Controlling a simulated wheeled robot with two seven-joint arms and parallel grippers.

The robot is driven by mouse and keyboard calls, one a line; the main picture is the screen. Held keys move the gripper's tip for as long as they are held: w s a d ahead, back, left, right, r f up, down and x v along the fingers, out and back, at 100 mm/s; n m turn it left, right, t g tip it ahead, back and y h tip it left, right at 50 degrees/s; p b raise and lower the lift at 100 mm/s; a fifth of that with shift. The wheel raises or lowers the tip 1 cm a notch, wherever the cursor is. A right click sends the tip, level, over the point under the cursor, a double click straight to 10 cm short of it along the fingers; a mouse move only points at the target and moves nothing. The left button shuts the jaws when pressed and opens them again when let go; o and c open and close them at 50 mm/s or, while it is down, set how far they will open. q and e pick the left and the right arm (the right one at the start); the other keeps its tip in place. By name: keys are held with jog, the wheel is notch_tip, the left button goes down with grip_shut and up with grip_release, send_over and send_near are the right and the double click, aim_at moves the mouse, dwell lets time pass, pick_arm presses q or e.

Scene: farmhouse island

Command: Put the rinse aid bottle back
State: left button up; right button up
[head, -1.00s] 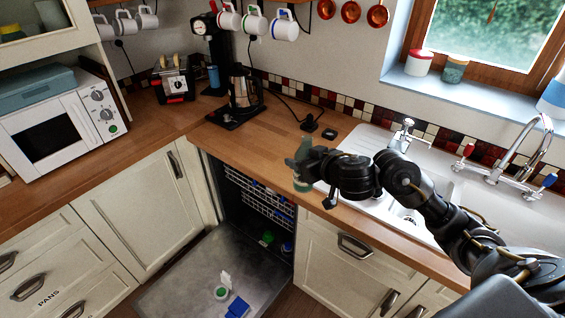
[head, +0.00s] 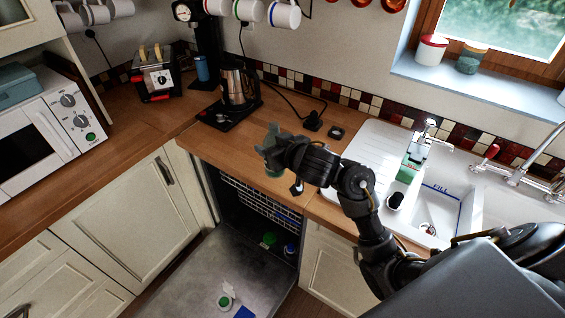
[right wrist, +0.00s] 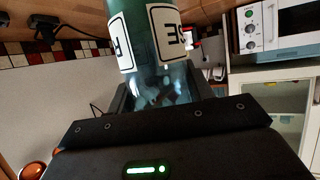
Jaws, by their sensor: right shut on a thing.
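My right gripper (head: 277,150) is shut on the rinse aid bottle (head: 274,171), a translucent green bottle. In the head view the gripper hides most of it, and only a small green part shows below the fingers. In the right wrist view the bottle (right wrist: 151,45) stands between the jaws, with black-edged white labels whose lettering is partly cut off. In the head view, gripper and bottle overlap the wooden worktop (head: 215,142) near its front edge, above the open dishwasher (head: 262,208). I cannot tell their height. My left gripper is not in view.
The dishwasher door (head: 185,275) lies open, with a white-and-green item (head: 226,300) and a blue item (head: 244,312) on it. A kettle (head: 238,86) and toaster (head: 155,75) stand behind. A green bottle (head: 411,163) stands by the sink (head: 440,195). Worktop left of the gripper is clear.

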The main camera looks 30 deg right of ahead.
jog(key=shift+s+d+f+b, duration=0.1)
jog(key=shift+d+b, duration=0.2)
jog(key=w+d+f, duration=0.3)
jog(key=f, duration=0.1)
jog(key=w+d+f, duration=0.2)
jog(key=w+f, duration=0.1)
jog(key=f, duration=0.1)
jog(key=w+d+f, duration=0.3)
jog(key=w+f, duration=0.1)
jog(key=shift+d, duration=0.35)
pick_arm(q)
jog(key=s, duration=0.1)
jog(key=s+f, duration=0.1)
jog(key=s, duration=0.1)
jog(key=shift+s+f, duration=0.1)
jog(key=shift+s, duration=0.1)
pick_arm(e)
jog(key=shift+f, duration=0.2)
pick_arm(q)
jog(key=shift+b, duration=0.3)
pick_arm(e)
jog(key=shift+f, duration=0.2)
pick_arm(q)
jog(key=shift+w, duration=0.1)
pick_arm(e)
jog(key=o, duration=1.3)
